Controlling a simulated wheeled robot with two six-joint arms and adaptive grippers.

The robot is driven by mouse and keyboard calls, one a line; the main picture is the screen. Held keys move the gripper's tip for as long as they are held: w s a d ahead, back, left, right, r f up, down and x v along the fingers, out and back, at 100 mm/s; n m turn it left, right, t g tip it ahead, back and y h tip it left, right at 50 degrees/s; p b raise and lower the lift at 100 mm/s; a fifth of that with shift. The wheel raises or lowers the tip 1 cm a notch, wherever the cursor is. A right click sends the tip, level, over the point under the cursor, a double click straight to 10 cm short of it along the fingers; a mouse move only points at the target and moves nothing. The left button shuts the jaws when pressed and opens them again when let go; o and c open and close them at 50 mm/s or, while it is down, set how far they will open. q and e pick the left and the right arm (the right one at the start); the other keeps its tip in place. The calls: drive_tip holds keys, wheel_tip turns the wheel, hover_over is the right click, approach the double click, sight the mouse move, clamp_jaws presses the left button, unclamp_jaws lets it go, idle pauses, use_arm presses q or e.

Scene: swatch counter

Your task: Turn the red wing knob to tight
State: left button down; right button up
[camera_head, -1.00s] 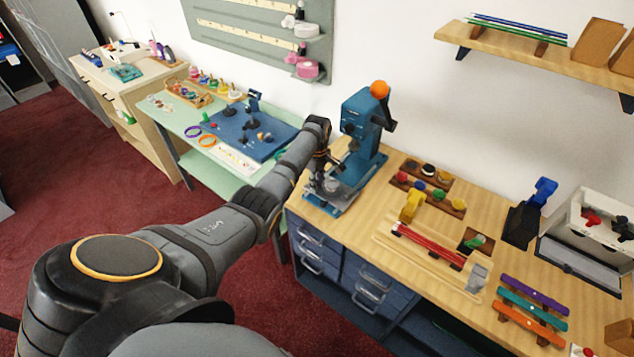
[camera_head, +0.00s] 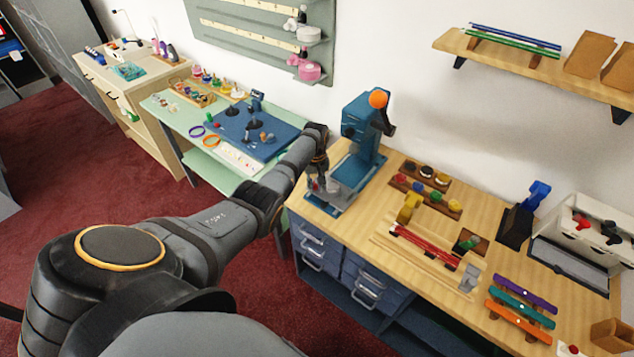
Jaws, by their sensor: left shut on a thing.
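My right gripper is not in view.
The press stands at the left end of the wooden counter (camera_head: 340,222). To its right are racks of coloured knobs (camera_head: 427,190), a yellow clamp (camera_head: 409,207) and coloured bars (camera_head: 522,293). A white box (camera_head: 590,225) stands at the far right.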

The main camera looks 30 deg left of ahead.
use_arm(q)
drive_tip(key=m, duration=0.2)
drive_tip(key=shift+s+a+r+m+p, duration=0.15)
drive_tip(key=shift+a+m+p, duration=0.1)
drive_tip(key=shift+m+p, duration=0.15)
drive_tip(key=m, duration=0.2)
drive_tip(key=shift+a+m, duration=0.15)
drive_tip(key=shift+m, duration=0.25)
drive_tip(key=shift+a+m, duration=0.15)
drive_tip(key=shift+m, duration=0.95)
drive_tip(key=shift+a+m, duration=0.15)
drive_tip(key=shift+m, duration=0.95)
drive_tip(key=c, duration=1.5)
unclamp_jaws()
wheel_tip(320, 180, up, 12)
